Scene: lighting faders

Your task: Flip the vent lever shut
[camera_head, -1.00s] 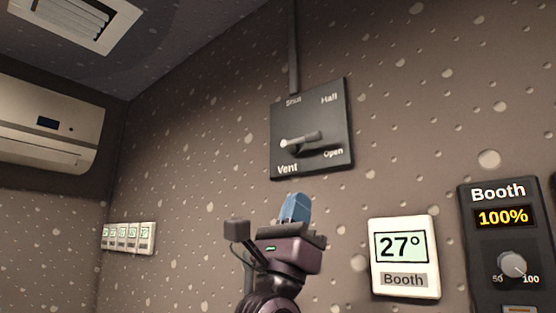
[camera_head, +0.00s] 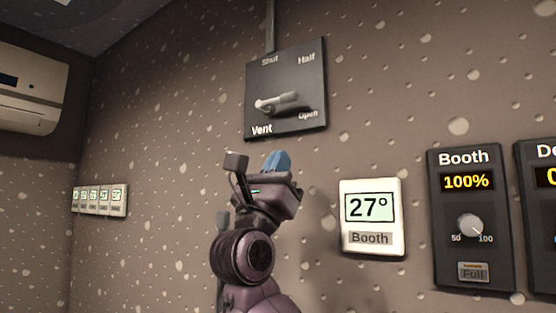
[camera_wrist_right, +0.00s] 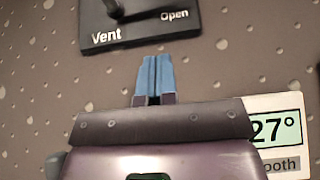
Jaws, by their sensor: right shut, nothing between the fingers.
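The vent lever (camera_head: 277,102) is a light grey handle on a dark square plate (camera_head: 290,125) on the wall. The plate is marked Shut at top left, Half at top right, Open at lower right and Vent at lower left. The handle lies roughly sideways, its right end nearer Open than Half. In the right wrist view the lower edge of the plate (camera_wrist_right: 140,38) shows, with most of the lever cut off. My right gripper (camera_head: 277,160) has blue fingertips, shut and empty, below the plate and apart from it. The fingertips (camera_wrist_right: 153,75) also show in the wrist view. My left gripper is not in view.
A white Booth thermostat (camera_head: 372,241) reading 27° is right of my gripper. A dark Booth fader panel (camera_head: 473,260) reading 100% is farther right, beside another panel. Small white units (camera_head: 99,200) are at left, below an air conditioner (camera_head: 28,95). A conduit (camera_head: 270,28) runs up from the plate.

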